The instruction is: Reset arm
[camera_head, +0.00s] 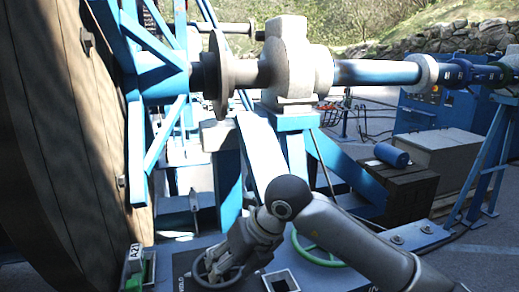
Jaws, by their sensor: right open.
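My right arm comes in from the lower right and bends at a dark elbow joint. My right gripper (222,268) is at the bottom, left of centre, pointing down and left over the blue machine base. Its jaws are open, with nothing visible between them. A dark curved rim shows around the fingertips; whether it is a separate part or touches them I cannot tell. The large wooden cable reel (62,130) fills the left side. A steel shaft (375,72) runs right from its hub through a grey bearing block (290,60). My left gripper is out of view.
A green handwheel (318,250) lies just right of my right gripper, partly behind my arm. A green-based block tagged A-21 (137,262) stands to the left. A wooden crate (400,190) with a blue cylinder (392,155) and a grey box (450,155) stand behind right.

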